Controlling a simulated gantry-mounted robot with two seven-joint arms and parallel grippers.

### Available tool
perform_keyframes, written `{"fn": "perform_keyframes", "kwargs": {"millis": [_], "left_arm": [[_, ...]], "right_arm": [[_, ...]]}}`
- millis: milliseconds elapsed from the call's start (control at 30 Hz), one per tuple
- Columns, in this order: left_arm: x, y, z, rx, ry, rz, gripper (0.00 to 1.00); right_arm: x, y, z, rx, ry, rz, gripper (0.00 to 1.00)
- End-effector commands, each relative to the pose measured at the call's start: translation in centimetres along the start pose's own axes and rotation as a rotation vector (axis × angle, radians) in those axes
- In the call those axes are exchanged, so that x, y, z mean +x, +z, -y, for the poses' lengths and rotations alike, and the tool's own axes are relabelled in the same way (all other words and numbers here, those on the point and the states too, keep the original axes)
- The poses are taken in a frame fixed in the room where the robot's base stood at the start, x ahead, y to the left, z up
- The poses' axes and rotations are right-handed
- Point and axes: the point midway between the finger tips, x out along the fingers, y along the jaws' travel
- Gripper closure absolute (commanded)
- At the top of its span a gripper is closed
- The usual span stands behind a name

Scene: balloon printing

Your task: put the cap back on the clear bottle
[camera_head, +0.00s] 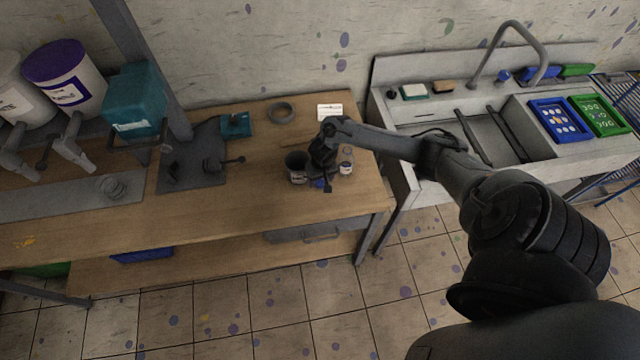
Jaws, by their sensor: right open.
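The small clear bottle (346,162) with a pale label stands upright near the right end of the wooden table. My right gripper (325,181) is open and points down just left of the bottle, between it and a dark cup (297,168). A small blue piece (317,183) shows at the gripper's fingertips. I cannot tell whether it is the cap, or whether the fingers touch it. The bottle's top is too small to read clearly. My left gripper is out of view.
A grey ring (280,112) and a white card (329,111) lie behind on the wooden table (240,215). A teal device (234,125) and a dark stand (190,172) are left. A sink (490,135) adjoins at right. The table's front middle is clear.

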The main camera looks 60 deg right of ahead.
Motion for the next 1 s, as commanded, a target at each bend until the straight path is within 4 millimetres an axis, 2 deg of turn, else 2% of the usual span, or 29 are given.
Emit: {"fn": "perform_keyframes", "kwargs": {"millis": [33,200,567,933,1000], "left_arm": [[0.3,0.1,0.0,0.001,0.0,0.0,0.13],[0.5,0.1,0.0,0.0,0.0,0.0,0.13],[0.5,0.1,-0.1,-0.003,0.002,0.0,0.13],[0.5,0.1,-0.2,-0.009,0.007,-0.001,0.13],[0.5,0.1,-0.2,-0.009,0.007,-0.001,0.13]], "right_arm": [[0.8,0.0,0.0,0.002,0.0,0.001,0.34],[1.8,0.0,0.0,0.001,0.0,-0.001,0.34],[1.9,0.0,0.0,0.0,0.001,-0.001,0.34],[1.9,0.0,0.0,0.0,0.001,-0.001,0.89],[1.9,0.0,0.0,0.0,0.001,-0.001,0.93]]}}
